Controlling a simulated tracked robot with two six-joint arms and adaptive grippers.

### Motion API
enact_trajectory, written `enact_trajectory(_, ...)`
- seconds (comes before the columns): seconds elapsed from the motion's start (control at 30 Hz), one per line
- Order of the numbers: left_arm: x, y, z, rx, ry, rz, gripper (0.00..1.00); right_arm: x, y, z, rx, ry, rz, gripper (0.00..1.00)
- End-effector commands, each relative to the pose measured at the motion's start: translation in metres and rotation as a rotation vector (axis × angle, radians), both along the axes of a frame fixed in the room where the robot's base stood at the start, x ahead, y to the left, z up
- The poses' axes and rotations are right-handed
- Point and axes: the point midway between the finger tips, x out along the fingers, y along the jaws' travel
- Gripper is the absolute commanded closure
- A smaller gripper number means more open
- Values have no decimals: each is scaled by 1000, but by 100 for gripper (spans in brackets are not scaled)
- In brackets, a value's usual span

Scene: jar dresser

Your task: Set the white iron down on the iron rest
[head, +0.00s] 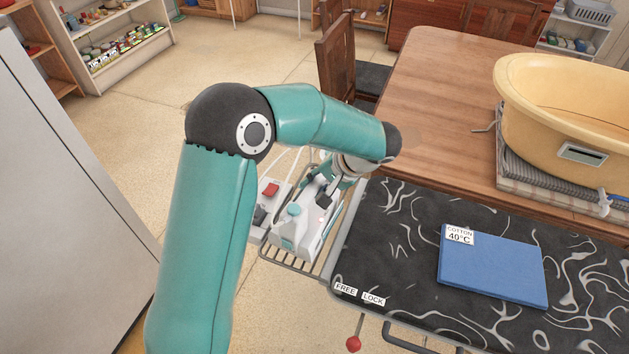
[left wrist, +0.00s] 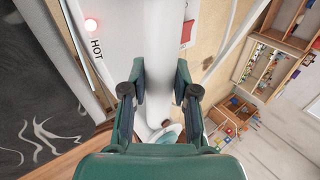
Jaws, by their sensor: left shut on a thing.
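The white iron (head: 312,228) with teal parts is at the left end of the ironing board, over the wire iron rest (head: 285,262). My left gripper (head: 325,190) is shut on its handle, partly hidden by my own arm. In the left wrist view the white handle (left wrist: 160,50) runs between the fingers of my left gripper (left wrist: 160,82). The iron's body (left wrist: 115,20) shows beside it with a lit red light and the word HOT. I cannot tell whether the iron touches the rest. My right gripper is not in view.
The dark patterned ironing board (head: 400,235) carries a folded blue cloth (head: 492,265) labelled COTTON 40°C. A white part with a red switch (head: 270,189) sits beside the iron. A wooden table (head: 440,100) holds a yellow tub (head: 560,110). A pale cabinet (head: 60,220) stands at left.

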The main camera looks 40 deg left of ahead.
Motion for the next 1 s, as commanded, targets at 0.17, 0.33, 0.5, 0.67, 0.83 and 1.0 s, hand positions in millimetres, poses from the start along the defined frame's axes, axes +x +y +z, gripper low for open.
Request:
enact_trajectory(0.17,1,1,1,3,-4,1,100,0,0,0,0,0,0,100)
enact_trajectory(0.33,1,0,1,3,-4,1,100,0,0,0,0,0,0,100)
enact_trajectory(0.5,1,0,0,2,-3,0,100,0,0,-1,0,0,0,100)
enact_trajectory(0.67,1,0,-2,2,-3,0,100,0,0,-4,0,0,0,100)
enact_trajectory(0.83,1,0,-5,2,-3,0,100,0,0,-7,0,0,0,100)
enact_trajectory(1.0,1,0,-8,3,-5,0,100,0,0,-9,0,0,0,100)
